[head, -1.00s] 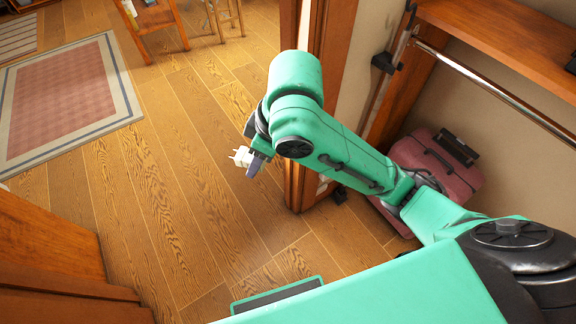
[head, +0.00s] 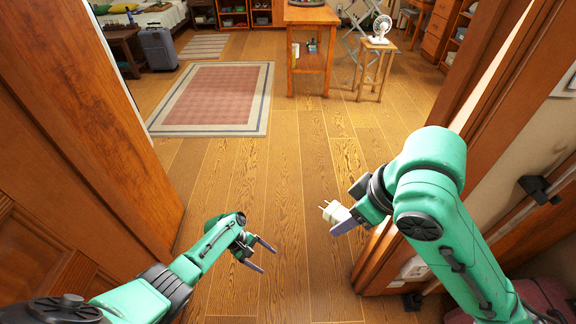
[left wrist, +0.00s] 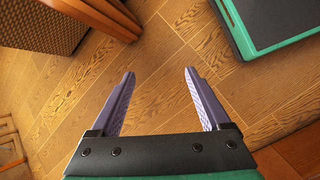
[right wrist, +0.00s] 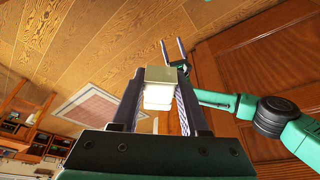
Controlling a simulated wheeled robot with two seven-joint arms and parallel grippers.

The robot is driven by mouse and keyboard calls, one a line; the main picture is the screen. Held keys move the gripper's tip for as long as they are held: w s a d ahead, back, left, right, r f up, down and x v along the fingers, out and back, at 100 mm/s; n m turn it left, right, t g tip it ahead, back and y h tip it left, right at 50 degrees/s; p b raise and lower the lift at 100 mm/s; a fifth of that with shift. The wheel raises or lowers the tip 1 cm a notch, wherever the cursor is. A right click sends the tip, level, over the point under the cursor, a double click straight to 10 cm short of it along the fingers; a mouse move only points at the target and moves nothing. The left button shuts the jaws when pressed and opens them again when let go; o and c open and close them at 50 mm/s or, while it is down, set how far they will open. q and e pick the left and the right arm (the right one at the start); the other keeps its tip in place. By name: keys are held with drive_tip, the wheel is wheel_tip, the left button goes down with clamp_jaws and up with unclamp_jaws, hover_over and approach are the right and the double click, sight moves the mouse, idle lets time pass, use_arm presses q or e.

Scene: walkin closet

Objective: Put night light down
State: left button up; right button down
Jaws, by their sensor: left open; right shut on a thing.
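The night light (head: 336,211) is a small white plug-in piece with prongs, held in the air in front of the doorway in the head view. My right gripper (head: 345,222) is shut on it. In the right wrist view the night light (right wrist: 158,92) sits between the two fingers, with a beige face on top and a white body. My left gripper (head: 262,257) is open and empty, low at the left above the wooden floor. In the left wrist view its fingers (left wrist: 160,100) are spread with only floor between them.
Door frames stand close at left (head: 90,120) and right (head: 490,130). Beyond is clear floor, a pink rug (head: 210,98), a wooden table (head: 311,16), and a small stool (head: 378,44) holding a white fan (head: 381,27). A grey suitcase (head: 159,48) stands at the far left.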

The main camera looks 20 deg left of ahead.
sight(330, 205)
use_arm(q)
drive_tip(key=w+d+r+n+g+h, duration=0.1)
drive_tip(key=w+d+r+h, duration=0.15)
drive_tip(key=r, duration=0.55)
drive_tip(key=w+d+r+g+h, duration=0.1)
drive_tip(key=w+d+r, duration=0.15)
drive_tip(key=r, duration=0.55)
drive_tip(key=w+d+r+n+h, duration=0.1)
drive_tip(key=w+d+r+h, duration=0.15)
drive_tip(key=r, duration=0.55)
drive_tip(key=s+r+m+g, duration=0.35)
drive_tip(key=r+g, duration=0.25)
drive_tip(key=r, duration=1.3)
drive_tip(key=shift+n+h, duration=0.25)
drive_tip(key=shift+h, duration=0.25)
drive_tip(key=x, duration=1.2)
drive_tip(key=shift+s+a+f, duration=0.15)
drive_tip(key=shift+s, duration=0.15)
clamp_jaws()
unclamp_jaws()
